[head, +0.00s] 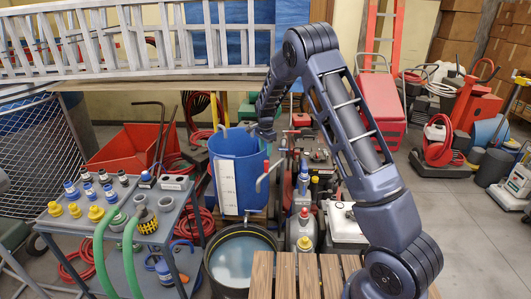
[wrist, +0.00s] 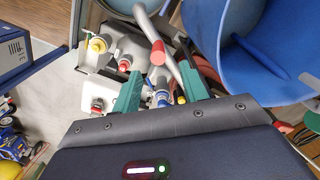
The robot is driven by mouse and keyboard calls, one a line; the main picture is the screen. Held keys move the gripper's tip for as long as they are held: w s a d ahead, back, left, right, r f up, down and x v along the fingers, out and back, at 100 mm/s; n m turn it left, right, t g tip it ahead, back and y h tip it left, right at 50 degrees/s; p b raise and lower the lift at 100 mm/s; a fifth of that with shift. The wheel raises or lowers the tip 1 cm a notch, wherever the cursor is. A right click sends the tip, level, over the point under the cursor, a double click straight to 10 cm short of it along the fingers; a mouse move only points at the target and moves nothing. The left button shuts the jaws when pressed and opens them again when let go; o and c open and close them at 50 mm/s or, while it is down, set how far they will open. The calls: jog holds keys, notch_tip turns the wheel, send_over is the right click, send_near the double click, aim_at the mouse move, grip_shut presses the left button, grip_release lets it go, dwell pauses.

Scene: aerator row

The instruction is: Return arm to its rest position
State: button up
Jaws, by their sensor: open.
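My arm rises from the lower right of the head view, bends at a high elbow and reaches down to the left. My gripper (head: 264,133) hangs over the right rim of a blue barrel (head: 232,172), partly hidden by the barrel and its fittings. In the wrist view my gripper (wrist: 161,88) shows two green fingers spread apart, with nothing held between them. A red-ended grey handle (wrist: 158,52) shows between and beyond the fingers. The blue barrel (wrist: 290,50) fills the upper right of the wrist view.
A grey cart (head: 85,235) with several fittings and green hoses stands at left. A dark bucket of water (head: 240,262) sits in front of the barrel. Bottles and machines crowd the right of the barrel. A ladder (head: 140,40) lies behind; open floor (head: 470,235) is at right.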

jog(key=s+d+r+n+t+y, duration=0.1)
jog(key=s+d+r, duration=0.4)
jog(key=d+r, duration=0.35)
jog(key=s+d+r+n, duration=0.2)
jog(key=s+d+r, duration=0.3)
jog(key=d+r, duration=0.3)
jog(key=s+d+r+n+t+y, duration=0.1)
jog(key=s+d+r, duration=0.45)
jog(key=r, duration=0.35)
jog(key=s+d+r+n+t, duration=0.1)
jog(key=s+d, duration=0.3)
jog(key=s, duration=0.5)
jog(key=s+d+r+n+h, duration=0.1)
jog(key=s+d+n, duration=0.2)
jog(key=s, duration=0.6)
jog(key=s+d+r+n+t+h, duration=0.1)
jog(key=s+d, duration=0.6)
jog(key=s, duration=0.3)
jog(key=shift+r+n+t, duration=0.2)
jog(key=shift+n+t, duration=0.1)
jog(key=shift+n, duration=0.1)
